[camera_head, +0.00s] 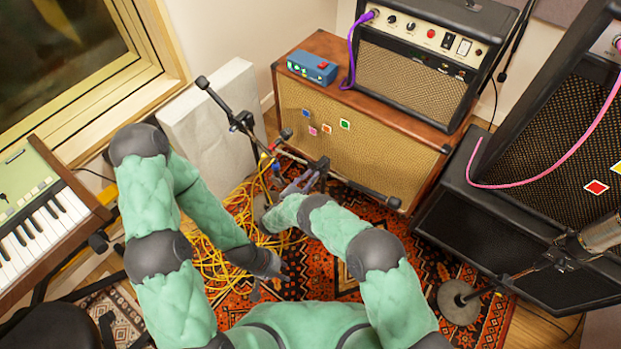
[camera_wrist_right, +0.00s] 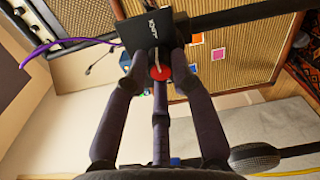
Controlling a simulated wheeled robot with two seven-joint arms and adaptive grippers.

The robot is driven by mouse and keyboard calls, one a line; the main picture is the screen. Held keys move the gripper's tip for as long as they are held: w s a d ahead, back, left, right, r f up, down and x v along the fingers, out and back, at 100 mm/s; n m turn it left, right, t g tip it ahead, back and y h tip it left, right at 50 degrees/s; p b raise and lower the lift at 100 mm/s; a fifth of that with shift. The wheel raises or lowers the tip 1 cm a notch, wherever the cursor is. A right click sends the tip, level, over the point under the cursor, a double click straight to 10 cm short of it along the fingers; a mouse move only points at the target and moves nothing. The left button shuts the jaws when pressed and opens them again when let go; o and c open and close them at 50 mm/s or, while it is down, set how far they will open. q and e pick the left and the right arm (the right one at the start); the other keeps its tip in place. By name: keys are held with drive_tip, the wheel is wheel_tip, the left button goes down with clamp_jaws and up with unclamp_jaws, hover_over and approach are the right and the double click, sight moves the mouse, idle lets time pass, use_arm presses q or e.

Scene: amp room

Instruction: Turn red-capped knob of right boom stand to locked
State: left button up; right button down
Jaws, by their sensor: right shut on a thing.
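The boom stand has a dark boom (camera_head: 358,187) crossing in front of the wooden cabinet; the boom also shows in the right wrist view (camera_wrist_right: 245,14). A black plate (camera_wrist_right: 150,30) with white lettering sits beside the boom, its lettering too small to read surely. The red-capped knob (camera_wrist_right: 160,73) is below the plate, between my right fingers. My right gripper (camera_wrist_right: 158,63) is shut on the knob, and in the head view (camera_head: 303,181) it hides the knob. My left gripper (camera_head: 270,284) is low above the rug, open and empty.
A second boom (camera_head: 238,121) stands to the left, close by. The cabinet (camera_head: 300,104) with an amp (camera_head: 410,75) is behind. Yellow cables (camera_head: 215,266) lie on the patterned rug (camera_head: 340,262). A keyboard (camera_head: 38,228) is at left. A round stand base (camera_head: 459,301) is at right.

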drive_tip(key=shift+s+f, duration=0.1)
drive_tip(key=shift+f, duration=0.05)
drive_tip(key=c, duration=1.1)
unclamp_jaws()
drive_tip(key=shift+o, duration=0.2)
wheel_tip(320, 180, up, 10)
